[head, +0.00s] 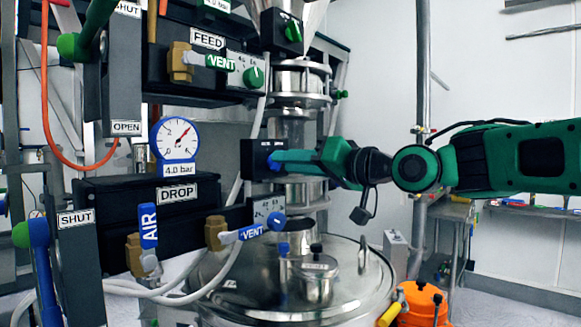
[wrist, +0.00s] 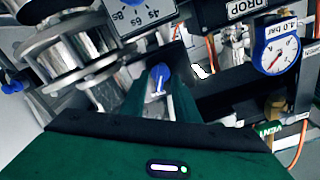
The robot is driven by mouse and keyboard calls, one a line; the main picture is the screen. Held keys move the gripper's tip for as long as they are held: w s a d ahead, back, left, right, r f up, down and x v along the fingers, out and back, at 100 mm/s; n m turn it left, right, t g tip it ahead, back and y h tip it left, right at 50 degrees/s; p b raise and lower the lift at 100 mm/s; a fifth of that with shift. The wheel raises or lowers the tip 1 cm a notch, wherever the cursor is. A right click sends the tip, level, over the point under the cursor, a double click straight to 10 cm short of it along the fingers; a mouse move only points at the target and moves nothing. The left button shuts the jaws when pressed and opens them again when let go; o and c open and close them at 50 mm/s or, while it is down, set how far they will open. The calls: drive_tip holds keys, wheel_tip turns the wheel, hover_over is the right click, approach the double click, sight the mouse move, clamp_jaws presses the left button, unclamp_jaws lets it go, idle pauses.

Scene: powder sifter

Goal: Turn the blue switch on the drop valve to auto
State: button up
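The blue switch (wrist: 160,77) shows between the two fingertips of my gripper (wrist: 160,98) in the wrist view, with a white line on it. In the head view my gripper (head: 283,160) reaches in from the right. Its tips are at the face of a black valve box (head: 254,158) on the steel column, and some blue shows there. The fingers stand apart on either side of the switch. I cannot tell whether they press on it. The auto marking is not readable in either view.
Below are the DROP panel (head: 133,191) and a small grey dial plate with a blue knob (head: 276,221). A FEED panel (head: 194,66) is above. A pressure gauge (head: 175,139) is at left. A steel vessel lid (head: 345,275) lies below my arm. An orange container (head: 421,303) is lower right.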

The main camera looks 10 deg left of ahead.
drive_tip(key=shift+w+a, duration=0.3)
drive_tip(key=shift+a, duration=0.25)
clamp_jaws()
drive_tip(key=shift+d, duration=0.1)
